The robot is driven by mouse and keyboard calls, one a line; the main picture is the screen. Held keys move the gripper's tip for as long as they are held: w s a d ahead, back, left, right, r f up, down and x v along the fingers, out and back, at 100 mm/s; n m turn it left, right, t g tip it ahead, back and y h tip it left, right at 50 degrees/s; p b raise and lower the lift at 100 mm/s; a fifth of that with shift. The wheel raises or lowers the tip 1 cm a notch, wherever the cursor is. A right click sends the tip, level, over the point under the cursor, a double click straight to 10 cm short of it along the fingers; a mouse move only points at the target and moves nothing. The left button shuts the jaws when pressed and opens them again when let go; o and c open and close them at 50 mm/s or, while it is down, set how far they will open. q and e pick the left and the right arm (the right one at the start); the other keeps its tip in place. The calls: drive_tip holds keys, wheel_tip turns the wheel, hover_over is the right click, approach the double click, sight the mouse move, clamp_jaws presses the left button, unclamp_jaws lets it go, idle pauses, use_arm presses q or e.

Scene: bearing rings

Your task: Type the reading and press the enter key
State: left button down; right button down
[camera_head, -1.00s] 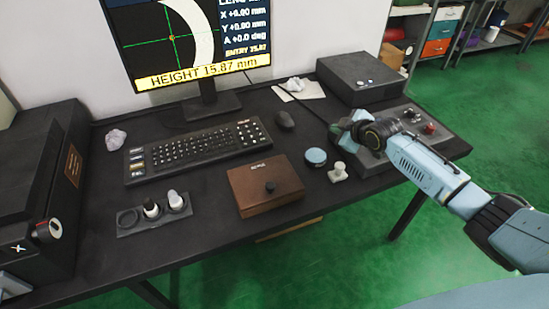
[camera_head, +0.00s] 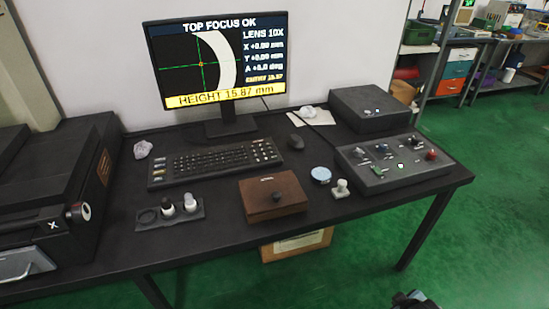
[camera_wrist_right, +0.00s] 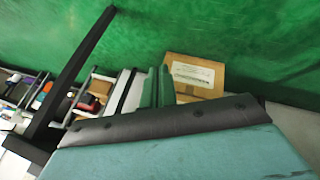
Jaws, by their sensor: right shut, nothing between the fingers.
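The monitor (camera_head: 222,62) reads "TOP FOCUS OK", "LENS 10X", "HEIGHT 15.87 mm" and a small entry line that looks like 15.87. The black keyboard (camera_head: 213,163) lies below it, with its number pad and larger keys at the right end; no gripper is over it. My right gripper (camera_wrist_right: 158,86) shows in the right wrist view, its fingers together and empty, away from the table top. Only a small dark part of my right arm shows at the bottom edge of the head view. My left gripper is out of view.
A control panel (camera_head: 378,178) with knobs and a green light stands at the right. A mouse (camera_head: 295,141), brown box (camera_head: 262,205), blue disc (camera_head: 321,174), white stamp-like piece (camera_head: 341,188) and bottle tray (camera_head: 150,220) lie around the keyboard. A cardboard box (camera_head: 290,248) is below the table.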

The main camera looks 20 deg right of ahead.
drive_tip(key=s+a+f+g, duration=0.1)
drive_tip(key=s+a+f, duration=0.3)
drive_tip(key=s, duration=0.5)
drive_tip(key=s+a+f+g+y, duration=0.1)
drive_tip(key=s+a+f, duration=0.3)
drive_tip(key=s, duration=0.5)
drive_tip(key=s+a+f+g, duration=0.2)
drive_tip(key=s+a+f, duration=0.1)
drive_tip(key=s+a, duration=0.4)
drive_tip(key=shift+s+a+f+g+y, duration=0.4)
drive_tip(key=shift+s, duration=0.55)
